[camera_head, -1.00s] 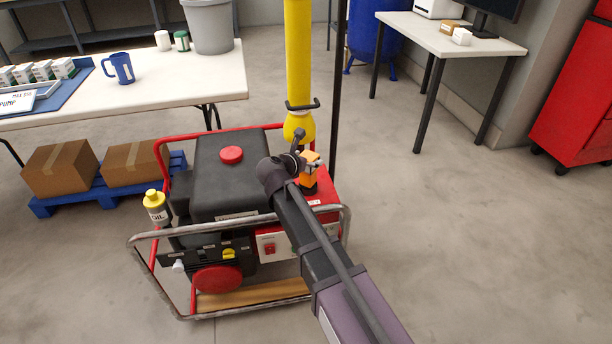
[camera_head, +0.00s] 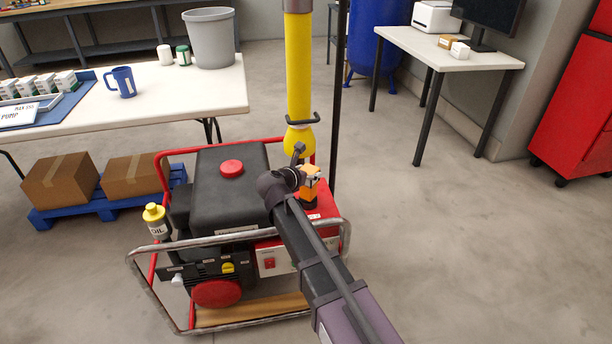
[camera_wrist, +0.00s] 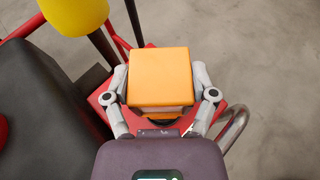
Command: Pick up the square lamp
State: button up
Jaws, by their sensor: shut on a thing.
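The square lamp (camera_head: 309,183) has an orange block top and stands over the red right end of the generator. In the wrist view its flat orange top (camera_wrist: 160,77) fills the middle, between my two fingers. My gripper (camera_head: 311,174) is shut on the lamp, with one finger on each side of it. In the wrist view my gripper (camera_wrist: 160,92) holds it from the left and right. A dark base shows below the orange part in the head view. I cannot tell whether it touches the generator's red surface.
The generator (camera_head: 228,190) has a black tank and a metal tube frame. A yellow post (camera_head: 299,75) stands close behind the lamp, with a thin black pole beside it. A white table (camera_head: 160,95) is at the back left. The floor to the right is clear.

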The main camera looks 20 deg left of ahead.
jog(key=shift+r+p, duration=1.35)
jog(key=shift+r, duration=0.15)
jog(key=s+r+p, duration=0.2)
jog(key=s, duration=1.4)
jog(key=shift+d, duration=0.2)
